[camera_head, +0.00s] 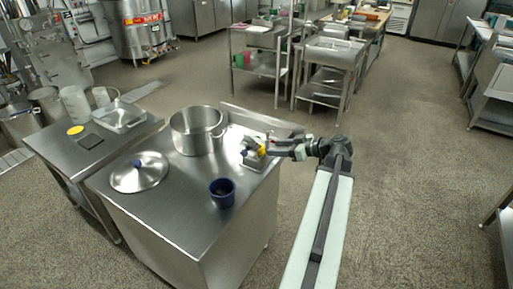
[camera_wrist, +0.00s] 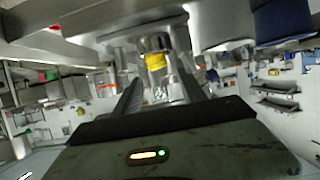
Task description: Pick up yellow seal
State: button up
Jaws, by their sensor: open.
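A yellow piece (camera_head: 262,150) sits on a small metal device (camera_head: 252,158) at the right back of the steel cabinet top. In the wrist view a yellow band (camera_wrist: 156,62) shows around a metal cylinder (camera_wrist: 153,42), ahead of my fingers. My gripper (camera_head: 272,147) reaches in from the right, close beside the yellow piece; I cannot tell whether they touch. In the wrist view my gripper (camera_wrist: 160,86) is open, with the yellow band between the lines of its dark fingers. A flat yellow disc (camera_head: 75,130) lies on the left table; I cannot tell which is the seal.
A blue cup (camera_head: 222,192) stands near the front edge. A raised ledge (camera_head: 262,120) runs along the back. The front middle is clear.

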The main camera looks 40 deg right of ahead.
aim_at(263, 148)
jog(key=shift+b+x, duration=0.55)
jog(key=shift+x, duration=0.85)
jog(key=x, duration=0.1)
jog(key=b+x, duration=0.1)
jog(key=x, duration=0.1)
jog(key=b+x, duration=0.1)
jog(key=shift+d+f, duration=0.25)
jog(key=shift+f, duration=0.15)
jog(key=shift+w+a, duration=0.1)
jog(key=shift+w, duration=0.3)
grip_shut()
